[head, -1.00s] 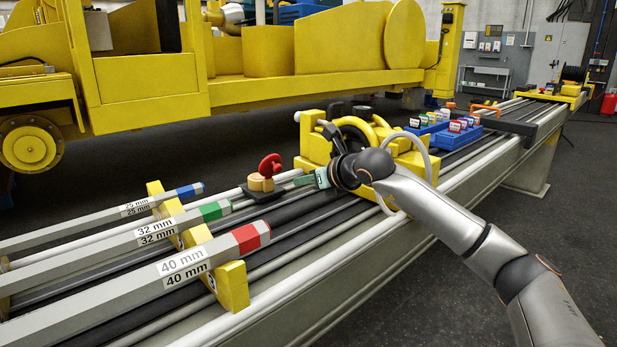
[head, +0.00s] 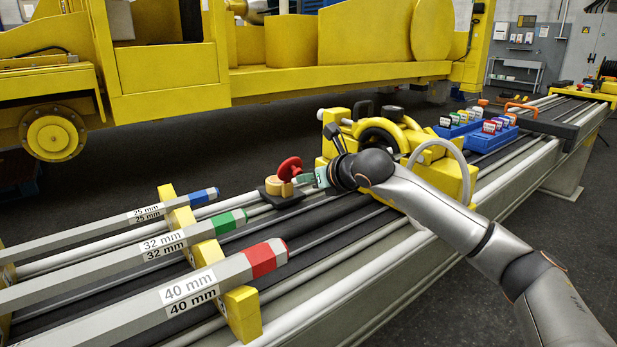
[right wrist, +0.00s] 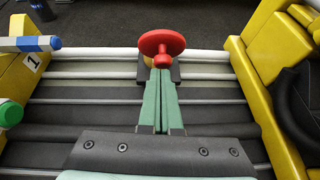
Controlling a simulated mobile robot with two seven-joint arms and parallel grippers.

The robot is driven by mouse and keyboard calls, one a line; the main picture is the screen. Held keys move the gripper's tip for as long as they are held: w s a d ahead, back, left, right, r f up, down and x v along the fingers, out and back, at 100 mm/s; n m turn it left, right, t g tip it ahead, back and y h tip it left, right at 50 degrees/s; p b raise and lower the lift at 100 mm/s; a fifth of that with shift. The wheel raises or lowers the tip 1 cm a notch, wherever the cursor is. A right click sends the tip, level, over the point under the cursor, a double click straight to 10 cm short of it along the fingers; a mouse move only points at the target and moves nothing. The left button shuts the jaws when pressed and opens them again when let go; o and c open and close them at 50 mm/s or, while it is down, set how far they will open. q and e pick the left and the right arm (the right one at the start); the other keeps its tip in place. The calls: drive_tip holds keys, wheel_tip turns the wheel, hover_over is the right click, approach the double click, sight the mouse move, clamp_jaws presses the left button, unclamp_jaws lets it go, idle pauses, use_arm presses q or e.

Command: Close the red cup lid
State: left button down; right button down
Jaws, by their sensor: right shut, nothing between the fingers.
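The red lid (head: 290,169) stands tilted up above the small tan cup (head: 277,187), which sits on a black base (head: 283,200) on the bench rails. My right gripper (head: 303,179) is shut and empty, just right of the cup and lid. In the right wrist view the red lid (right wrist: 162,43) shows beyond the tips of the green fingers (right wrist: 158,72) and hides most of the cup. I cannot tell whether the fingertips touch the lid. My left gripper is in neither view.
Labelled grey bars with blue, green and red (head: 264,259) ends lie on yellow supports (head: 240,312) at the left. A yellow machine (head: 440,165) stands on the bench right behind my right gripper. Blue bins (head: 490,138) sit farther right.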

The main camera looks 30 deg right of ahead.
drive_tip(key=shift+r, duration=0.1)
drive_tip(key=shift+w+r+g+p, duration=0.1)
drive_tip(key=shift+r+g+p, duration=0.2)
drive_tip(key=shift+p, duration=0.7)
